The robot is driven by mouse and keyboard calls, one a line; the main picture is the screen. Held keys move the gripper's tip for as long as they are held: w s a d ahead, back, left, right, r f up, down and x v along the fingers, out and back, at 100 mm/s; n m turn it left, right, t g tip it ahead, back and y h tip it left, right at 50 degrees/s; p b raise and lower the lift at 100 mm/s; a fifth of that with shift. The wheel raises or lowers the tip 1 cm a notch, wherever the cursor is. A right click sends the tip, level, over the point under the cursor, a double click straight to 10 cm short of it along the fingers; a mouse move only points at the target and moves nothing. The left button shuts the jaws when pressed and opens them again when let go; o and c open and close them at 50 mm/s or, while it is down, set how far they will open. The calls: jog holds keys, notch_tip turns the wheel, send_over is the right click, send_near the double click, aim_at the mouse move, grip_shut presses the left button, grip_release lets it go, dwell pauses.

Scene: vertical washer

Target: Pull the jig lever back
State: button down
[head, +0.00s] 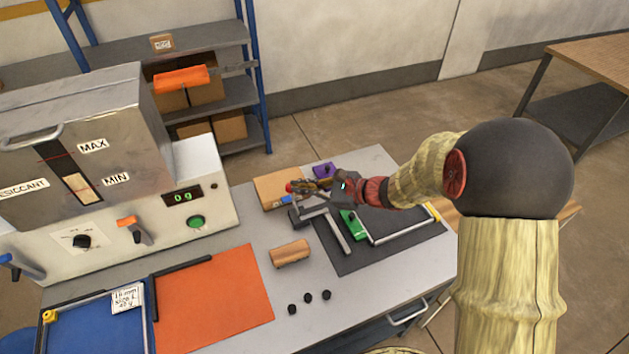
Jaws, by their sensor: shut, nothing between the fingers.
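The jig (298,218) is a dark grey metal block with bars on the far left of the black mat (377,254). A small red tip (289,187), which looks like the end of the jig lever, shows at the end of my gripper (304,187). My gripper reaches in from the right, over the jig and in front of the tan block. Its fingers are shut with nothing held between them. The lever's shaft is mostly hidden by the fingers, and I cannot tell whether they touch it.
A tan block (272,190), a purple piece (324,170) and a green piece (352,225) lie close to my gripper. A wooden block (290,253) and several black knobs are nearer the front. The desiccant machine (75,160) stands at left.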

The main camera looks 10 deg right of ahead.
jog(key=shift+a+f+h, duration=0.1)
jog(key=shift+a+h, duration=0.3)
jog(key=shift+a, duration=0.25)
jog(key=shift+s, duration=0.1)
jog(key=shift+r+p, duration=0.35)
jog(key=shift+r, duration=0.5)
